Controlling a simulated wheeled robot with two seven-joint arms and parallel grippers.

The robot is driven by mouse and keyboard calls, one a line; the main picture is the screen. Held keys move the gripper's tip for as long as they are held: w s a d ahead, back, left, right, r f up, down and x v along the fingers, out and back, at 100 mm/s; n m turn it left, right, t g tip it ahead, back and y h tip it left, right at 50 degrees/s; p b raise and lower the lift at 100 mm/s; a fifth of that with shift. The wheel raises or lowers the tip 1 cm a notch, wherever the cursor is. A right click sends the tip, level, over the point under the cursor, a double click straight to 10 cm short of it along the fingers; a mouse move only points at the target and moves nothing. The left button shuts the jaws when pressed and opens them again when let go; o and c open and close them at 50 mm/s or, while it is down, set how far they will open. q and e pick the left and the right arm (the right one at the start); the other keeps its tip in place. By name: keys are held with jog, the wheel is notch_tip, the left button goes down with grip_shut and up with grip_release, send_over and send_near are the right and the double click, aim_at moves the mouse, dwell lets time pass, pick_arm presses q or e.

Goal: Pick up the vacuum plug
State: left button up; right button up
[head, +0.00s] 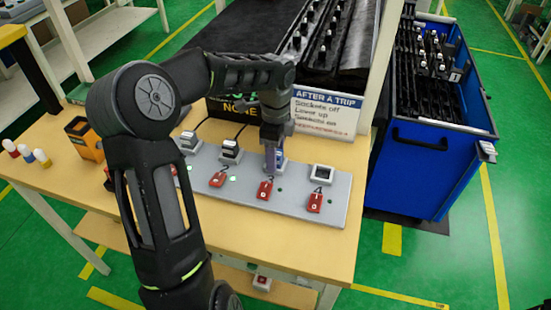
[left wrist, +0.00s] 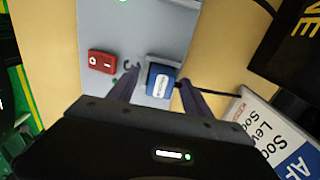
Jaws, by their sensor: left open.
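The vacuum plug is a blue plug with a white label (left wrist: 161,82), seated in a socket of the grey power strip (head: 300,200); a dark cord runs from it to the right in the left wrist view. A figure 3 is marked beside it. In the head view the plug (head: 280,157) is partly hidden by my gripper. My left gripper (head: 273,160) points down over this socket. In the left wrist view my left gripper (left wrist: 158,80) is open, one finger on each side of the plug; whether they touch it I cannot tell.
Red switches (head: 315,201) line the strip's front. An "After a trip" sign (head: 325,112) stands behind. A blue cart (head: 425,165) is beyond the wooden table (head: 290,240).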

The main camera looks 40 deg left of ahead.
dwell(0.3)
pick_arm(q)
grip_shut()
dwell(0.5)
